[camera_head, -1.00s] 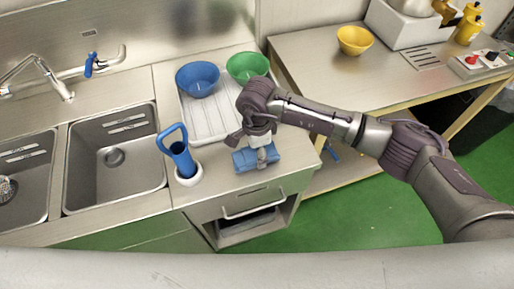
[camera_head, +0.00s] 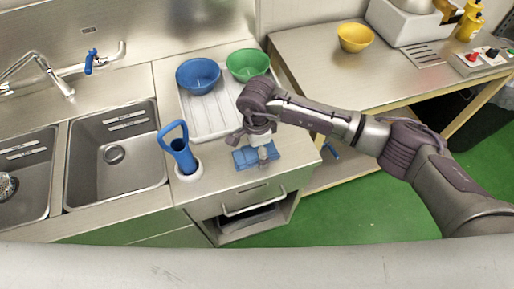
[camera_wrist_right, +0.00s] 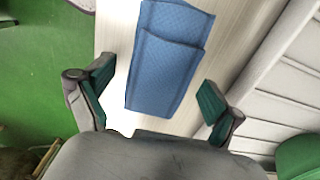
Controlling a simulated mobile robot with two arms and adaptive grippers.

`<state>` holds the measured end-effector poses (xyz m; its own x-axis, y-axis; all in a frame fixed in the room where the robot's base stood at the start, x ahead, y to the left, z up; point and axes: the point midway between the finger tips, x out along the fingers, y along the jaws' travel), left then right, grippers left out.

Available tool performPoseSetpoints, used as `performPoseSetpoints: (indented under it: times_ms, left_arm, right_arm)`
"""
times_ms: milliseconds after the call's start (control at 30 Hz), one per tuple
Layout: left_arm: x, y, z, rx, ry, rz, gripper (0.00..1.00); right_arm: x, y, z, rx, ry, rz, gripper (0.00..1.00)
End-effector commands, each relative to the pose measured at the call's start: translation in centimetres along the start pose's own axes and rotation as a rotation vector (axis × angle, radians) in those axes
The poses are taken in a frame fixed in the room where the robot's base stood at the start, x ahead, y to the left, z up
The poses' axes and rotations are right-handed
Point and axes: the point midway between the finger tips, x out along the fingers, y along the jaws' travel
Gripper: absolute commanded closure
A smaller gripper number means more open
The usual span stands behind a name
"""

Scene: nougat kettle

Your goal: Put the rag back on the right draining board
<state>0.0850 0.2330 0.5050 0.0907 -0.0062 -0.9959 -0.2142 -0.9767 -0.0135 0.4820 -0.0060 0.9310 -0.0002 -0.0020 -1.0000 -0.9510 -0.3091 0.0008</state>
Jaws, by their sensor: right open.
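The blue folded rag (camera_head: 246,158) lies on the metal counter at the front edge of the right draining board (camera_head: 212,128). In the right wrist view the rag (camera_wrist_right: 165,58) lies flat ahead of the fingers, beside the ribbed board. My right gripper (camera_head: 262,158) hangs over the rag in the head view. In the right wrist view the right gripper (camera_wrist_right: 155,98) is open, its two green-padded fingers apart on either side of the rag's near end, holding nothing. Whether the fingers touch the counter cannot be told. My left gripper is not in view.
A blue bowl (camera_head: 198,76) and a green bowl (camera_head: 248,65) stand at the back of the board. A blue-handled tool in a white holder (camera_head: 182,155) stands left of the rag. Two sinks (camera_head: 115,155) lie further left. A yellow bowl (camera_head: 355,37) is on the side table.

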Motion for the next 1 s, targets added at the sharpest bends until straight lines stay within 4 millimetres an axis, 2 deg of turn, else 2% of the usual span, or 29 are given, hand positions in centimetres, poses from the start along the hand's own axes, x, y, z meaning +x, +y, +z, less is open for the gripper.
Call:
performPoseSetpoints:
  times_ms: [167, 400, 600, 767, 1000]
  left_arm:
    - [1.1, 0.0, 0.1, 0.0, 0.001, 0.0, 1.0]
    - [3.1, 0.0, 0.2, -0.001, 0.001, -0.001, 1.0]
    - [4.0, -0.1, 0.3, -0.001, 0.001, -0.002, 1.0]
    - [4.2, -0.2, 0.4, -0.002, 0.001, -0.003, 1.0]
    - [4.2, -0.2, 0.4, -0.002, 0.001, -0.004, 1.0]
  right_arm:
    - [-2.4, -0.1, 0.0, -0.002, 0.0, -0.006, 0.07]
    - [-7.7, -0.1, 0.0, -0.002, 0.0, -0.007, 0.07]
    - [-10.9, -0.1, 0.0, -0.001, 0.0, -0.004, 0.07]
    - [-12.0, 0.0, 0.0, 0.0, 0.0, -0.001, 0.07]
    - [-12.2, 0.0, 0.0, 0.0, 0.0, 0.0, 0.07]
